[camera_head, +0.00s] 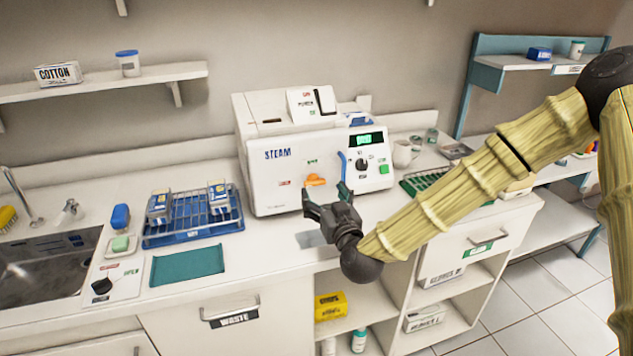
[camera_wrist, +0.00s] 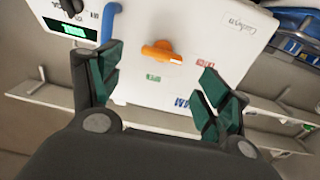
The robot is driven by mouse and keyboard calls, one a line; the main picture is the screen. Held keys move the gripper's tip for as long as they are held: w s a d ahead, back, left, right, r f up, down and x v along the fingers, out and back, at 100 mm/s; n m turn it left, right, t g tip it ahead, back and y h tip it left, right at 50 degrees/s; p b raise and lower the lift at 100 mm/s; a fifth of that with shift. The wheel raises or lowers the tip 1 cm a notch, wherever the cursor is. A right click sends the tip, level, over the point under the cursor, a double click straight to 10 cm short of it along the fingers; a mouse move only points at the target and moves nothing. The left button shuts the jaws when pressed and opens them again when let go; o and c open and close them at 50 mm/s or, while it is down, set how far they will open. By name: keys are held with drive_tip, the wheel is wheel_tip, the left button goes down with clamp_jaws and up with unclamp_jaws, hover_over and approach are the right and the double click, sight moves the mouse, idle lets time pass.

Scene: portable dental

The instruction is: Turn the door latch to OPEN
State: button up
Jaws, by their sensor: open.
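The white steam steriliser (camera_head: 268,160) stands on the counter against the wall. Its orange door latch (camera_head: 315,180) is on the front door, with a green label above it and a red label to its left. My gripper (camera_head: 328,200) is in front of the door, just below and right of the latch. In the wrist view my gripper (camera_wrist: 160,88) is open, its green-padded fingers apart and not touching the latch.
A blue door handle (camera_head: 343,163) and a control panel (camera_head: 365,160) with a black knob are right of the latch. A blue rack (camera_head: 190,232) with packs stands left of the steriliser.

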sight(316, 183)
drive_tip(key=shift+p+x, duration=0.6)
drive_tip(key=shift+x, duration=2.4)
drive_tip(key=shift+c, duration=0.2)
drive_tip(key=c, duration=1)
